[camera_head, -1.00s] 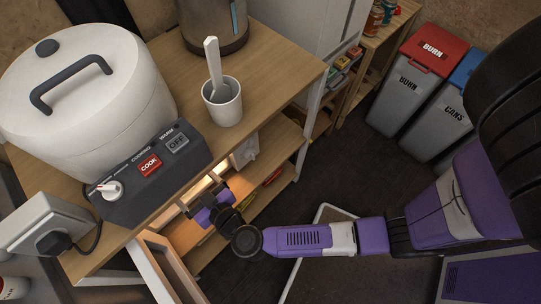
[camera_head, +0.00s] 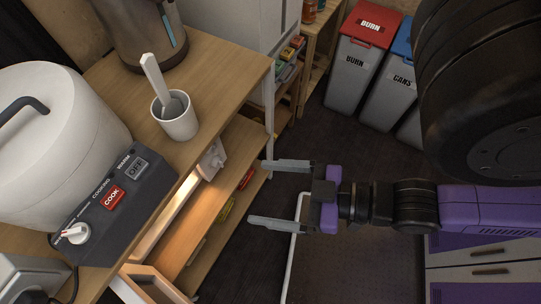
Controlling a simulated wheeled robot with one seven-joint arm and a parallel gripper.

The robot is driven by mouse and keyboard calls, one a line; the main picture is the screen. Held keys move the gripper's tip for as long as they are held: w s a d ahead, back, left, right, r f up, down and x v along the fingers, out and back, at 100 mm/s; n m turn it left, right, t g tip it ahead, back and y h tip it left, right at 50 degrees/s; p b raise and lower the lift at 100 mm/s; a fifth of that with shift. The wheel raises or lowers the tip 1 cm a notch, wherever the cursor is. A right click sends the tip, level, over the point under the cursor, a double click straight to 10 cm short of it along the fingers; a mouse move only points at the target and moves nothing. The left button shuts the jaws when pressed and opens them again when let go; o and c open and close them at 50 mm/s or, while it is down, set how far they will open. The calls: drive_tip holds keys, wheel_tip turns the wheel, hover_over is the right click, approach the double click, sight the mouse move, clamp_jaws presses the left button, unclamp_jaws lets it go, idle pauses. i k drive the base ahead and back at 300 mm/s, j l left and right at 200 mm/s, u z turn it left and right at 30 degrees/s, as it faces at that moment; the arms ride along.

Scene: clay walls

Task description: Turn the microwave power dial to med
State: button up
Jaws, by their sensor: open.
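No dial that I can surely call the microwave's shows. A white fitting with a knob-like part (camera_head: 212,158) sits at the lit shelf under the counter top; I cannot tell whether it belongs to a microwave. A white dial with a red mark (camera_head: 76,233) is on the dark panel of the white cooker, at the left. My gripper (camera_head: 258,193) is open and empty, its two grey fingers pointing left toward the shelf unit. It appears to touch nothing.
The white cooker (camera_head: 60,150), a white cup with a spoon (camera_head: 180,127) and a metal kettle (camera_head: 140,35) stand on the wooden counter (camera_head: 225,72). A pale open frame (camera_head: 150,287) juts out below. Bins (camera_head: 350,75) stand at the back right. Dark floor is free between.

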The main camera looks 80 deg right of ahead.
sight(213, 150)
drive_tip(key=k+l, duration=0.1)
drive_tip(key=k, duration=0.55)
drive_tip(key=k+z, duration=0.1)
drive_tip(key=k, duration=0.55)
